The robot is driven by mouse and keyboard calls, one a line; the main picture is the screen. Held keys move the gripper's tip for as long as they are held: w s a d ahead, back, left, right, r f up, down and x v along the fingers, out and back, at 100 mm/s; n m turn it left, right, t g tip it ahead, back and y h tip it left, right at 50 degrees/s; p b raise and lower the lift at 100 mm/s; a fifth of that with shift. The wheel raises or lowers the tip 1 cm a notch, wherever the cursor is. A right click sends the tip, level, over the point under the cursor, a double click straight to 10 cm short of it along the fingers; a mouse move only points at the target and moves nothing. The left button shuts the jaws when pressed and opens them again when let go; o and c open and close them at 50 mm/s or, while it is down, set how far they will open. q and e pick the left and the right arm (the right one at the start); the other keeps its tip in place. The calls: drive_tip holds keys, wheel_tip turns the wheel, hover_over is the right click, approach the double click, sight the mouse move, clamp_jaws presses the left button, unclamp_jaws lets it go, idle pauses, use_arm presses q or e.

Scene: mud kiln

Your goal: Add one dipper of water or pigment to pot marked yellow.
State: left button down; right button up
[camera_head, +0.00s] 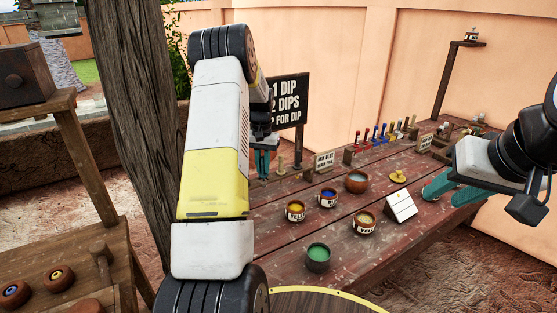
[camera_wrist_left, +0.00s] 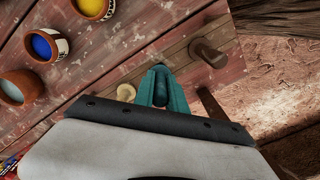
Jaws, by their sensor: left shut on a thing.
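The pot with yellow contents and a label starting like "YELL" (camera_head: 295,212) stands on the red-brown table; a yellow-filled pot (camera_wrist_left: 92,7) shows in the left wrist view. Another labelled pot (camera_head: 365,224) holds pale olive contents; its label is too small to read surely. My right gripper (camera_head: 452,190) is open and empty over the table's right side.
A white card (camera_head: 400,206), a yellow lidded thing (camera_head: 398,177) and rows of coloured handles (camera_head: 380,133) crowd the table. A dip-count sign (camera_head: 288,103) stands behind. A wooden post (camera_head: 130,120) rises left.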

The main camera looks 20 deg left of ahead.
sight(262, 157)
use_arm(q)
drive_tip(key=shift+f, duration=0.7)
idle(0.3)
drive_tip(key=c, duration=0.8)
unclamp_jaws()
drive_tip(key=shift+r, duration=3.75)
drive_tip(key=shift+r, duration=0.1)
